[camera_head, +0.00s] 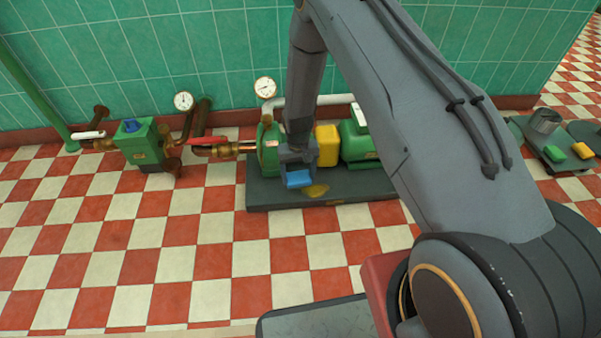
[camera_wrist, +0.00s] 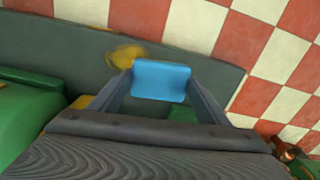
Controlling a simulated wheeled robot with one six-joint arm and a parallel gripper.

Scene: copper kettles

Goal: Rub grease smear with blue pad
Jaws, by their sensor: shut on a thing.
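The blue pad (camera_wrist: 160,81) is held between the two fingers of my gripper (camera_wrist: 155,88) in the wrist view. In the head view the blue pad (camera_head: 298,179) shows at the lower end of my gripper (camera_head: 297,168), over the front part of the dark pump base. The grease smear (camera_head: 315,190) is a yellow-brown patch on that base, just right of the pad. In the wrist view the smear (camera_wrist: 127,55) lies just beyond the pad's upper left corner. I cannot tell whether the pad touches the base.
The dark base (camera_head: 350,187) carries a green pump (camera_head: 268,147), a yellow coupling (camera_head: 326,146) and a green motor (camera_head: 357,142). A green valve box (camera_head: 139,143) with pipes and gauges stands left by the tiled wall. The checkered floor in front is clear.

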